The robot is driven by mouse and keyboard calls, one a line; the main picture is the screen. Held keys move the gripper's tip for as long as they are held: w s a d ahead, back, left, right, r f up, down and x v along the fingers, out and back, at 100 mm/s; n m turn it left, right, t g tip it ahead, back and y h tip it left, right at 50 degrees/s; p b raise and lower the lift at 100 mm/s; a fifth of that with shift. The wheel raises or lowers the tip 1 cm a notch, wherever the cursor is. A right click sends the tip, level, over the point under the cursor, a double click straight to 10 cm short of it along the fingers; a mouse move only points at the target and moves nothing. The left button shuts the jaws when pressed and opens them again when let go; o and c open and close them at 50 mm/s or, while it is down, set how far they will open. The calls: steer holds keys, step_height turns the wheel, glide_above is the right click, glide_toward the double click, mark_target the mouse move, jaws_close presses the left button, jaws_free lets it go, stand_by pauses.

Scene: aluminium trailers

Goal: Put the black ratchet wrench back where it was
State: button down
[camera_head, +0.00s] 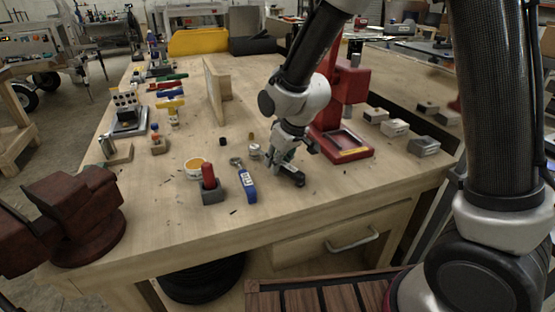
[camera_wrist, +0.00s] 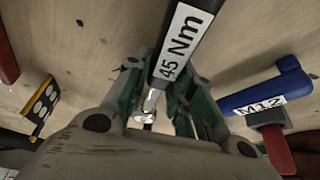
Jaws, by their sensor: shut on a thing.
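The black ratchet wrench (camera_wrist: 183,42) has a white label reading "45 Nm" and a shiny metal part between the jaws. My gripper (camera_wrist: 163,75) is shut on it. In the head view my gripper (camera_head: 283,164) is low over the workbench, in front of the red press, and the dark wrench (camera_head: 291,180) shows at the fingers. Whether the wrench touches the tabletop is not clear. A blue tool (camera_head: 247,187) lies to the left of my gripper; in the wrist view it (camera_wrist: 262,95) carries an "M12" label.
A grey block with a red handle (camera_head: 209,181) stands left of the blue tool, near a yellow-white round tub (camera_head: 196,168). The red press (camera_head: 345,145) stands right behind my gripper. Grey blocks (camera_head: 423,146) lie farther right. The bench front (camera_head: 300,215) is mostly clear.

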steer(key=shift+f, duration=0.25)
steer(key=c, duration=1.1)
jaws_free()
steer(key=shift+c, duration=0.2)
steer(key=v, duration=1.1)
steer(key=shift+d+r, duration=0.1)
steer(key=shift+r, duration=0.2)
steer(key=s+d+r+m+h, duration=0.1)
steer(key=s+d+r+m, duration=0.3)
steer(key=s+d, duration=0.5)
steer(key=s+d+r+m+h, duration=0.1)
steer(key=s+d+r+m, duration=0.2)
steer(key=s+d, duration=0.7)
steer(key=d+r, duration=0.2)
steer(key=d, duration=0.6)
steer(key=shift+s+d+r+m+t+h, duration=0.3)
steer(key=shift+d+r+m+t+h, duration=0.1)
